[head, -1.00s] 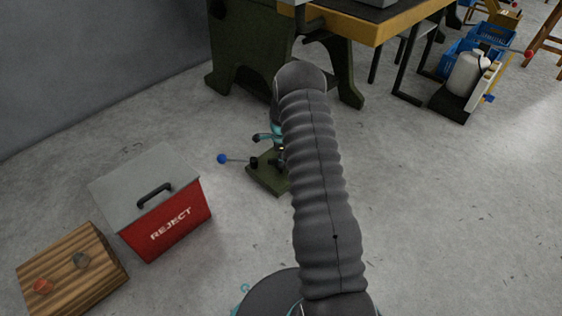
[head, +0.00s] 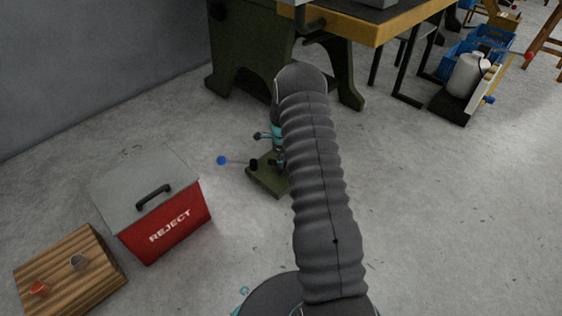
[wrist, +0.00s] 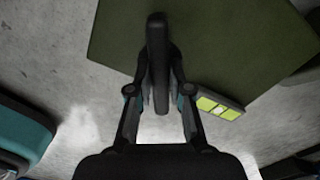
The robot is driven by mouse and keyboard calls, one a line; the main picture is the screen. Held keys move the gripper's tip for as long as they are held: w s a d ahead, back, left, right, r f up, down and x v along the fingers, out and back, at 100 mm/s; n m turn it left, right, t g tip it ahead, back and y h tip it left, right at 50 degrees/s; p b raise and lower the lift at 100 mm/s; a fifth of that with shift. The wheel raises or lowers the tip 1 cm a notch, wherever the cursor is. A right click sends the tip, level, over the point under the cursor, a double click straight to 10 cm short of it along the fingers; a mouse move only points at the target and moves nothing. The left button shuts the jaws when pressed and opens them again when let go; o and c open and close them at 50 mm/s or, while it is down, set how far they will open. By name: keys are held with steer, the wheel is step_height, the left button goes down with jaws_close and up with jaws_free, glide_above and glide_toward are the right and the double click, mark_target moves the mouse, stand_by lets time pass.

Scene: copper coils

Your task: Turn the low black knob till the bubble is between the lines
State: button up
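In the wrist view, the low black knob (wrist: 157,35) shows edge-on between the two fingers of my gripper (wrist: 158,78). The fingers look closed onto its sides. Below and behind it is a dark green base plate (wrist: 235,45). A small yellow-green level vial (wrist: 219,107) sits at the plate's edge, right of the fingers; I cannot tell exactly where its bubble lies against the lines. In the head view, the green base (head: 265,180) stands on the floor, partly hidden by my arm, and the gripper's fingertips are not clear there.
A blue-ball lever (head: 221,160) sticks out left of the base. A red REJECT bin (head: 170,232) with a grey lid and a wooden block (head: 85,285) with two small cups stand to the left. A green-legged bench (head: 245,65) is behind.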

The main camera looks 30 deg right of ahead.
steer(key=o, duration=0.4)
step_height(320, 180, up, 12)
stand_by(0.5)
stand_by(0.4)
